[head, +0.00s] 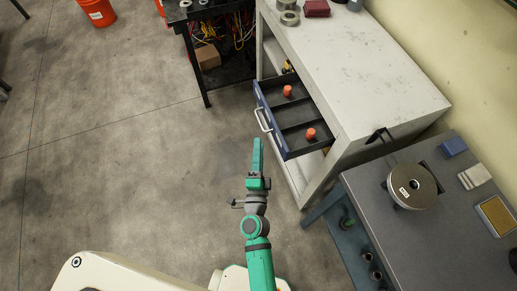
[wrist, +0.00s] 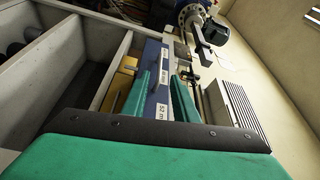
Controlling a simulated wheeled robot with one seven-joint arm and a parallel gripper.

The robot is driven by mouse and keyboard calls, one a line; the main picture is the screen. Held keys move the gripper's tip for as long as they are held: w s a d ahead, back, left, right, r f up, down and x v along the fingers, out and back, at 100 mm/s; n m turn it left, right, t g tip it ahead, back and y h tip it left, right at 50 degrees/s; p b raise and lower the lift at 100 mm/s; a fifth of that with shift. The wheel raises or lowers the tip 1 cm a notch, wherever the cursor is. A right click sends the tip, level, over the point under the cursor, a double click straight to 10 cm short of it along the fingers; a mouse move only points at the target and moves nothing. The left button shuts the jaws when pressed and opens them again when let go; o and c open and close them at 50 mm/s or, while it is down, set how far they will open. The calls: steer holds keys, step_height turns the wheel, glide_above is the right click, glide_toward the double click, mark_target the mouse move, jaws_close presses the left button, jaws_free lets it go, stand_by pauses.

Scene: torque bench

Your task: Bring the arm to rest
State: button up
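My gripper (head: 258,142) is in the middle of the head view, above the floor and left of the open drawer (head: 287,150). Its green fingers point up the picture and appear edge-on there. In the wrist view, the two fingers of my gripper (wrist: 162,76) stand apart with a gap between them and hold nothing. A blue drawer front with white labels (wrist: 158,92) shows behind and between them. My green arm extends up from the bottom of the head view, nearly straight.
Two orange pieces, one nearer the back (head: 287,90) and one in front (head: 310,134), lie in the drawer of the white bench (head: 370,70). A grey table (head: 440,245) at right bears a round metal disc (head: 398,200).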

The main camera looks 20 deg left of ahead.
steer(key=shift+s, duration=0.1)
stand_by(0.5)
steer(key=s+d+r+n+g+h, duration=0.1)
steer(key=s+d+n, duration=0.3)
steer(key=s, duration=0.5)
steer(key=s+d+r+n+g+h, duration=0.1)
steer(key=s+d+r+n+h, duration=0.1)
steer(key=s, duration=0.7)
steer(key=s+d+r+n+h, duration=0.1)
steer(key=s+d+r+n, duration=0.1)
steer(key=s+d+n, duration=0.3)
steer(key=s+n, duration=0.2)
steer(key=s, duration=0.2)
steer(key=shift+d+r+g+h, duration=0.2)
steer(key=shift+d+g+h, duration=0.1)
steer(key=shift+g, duration=0.1)
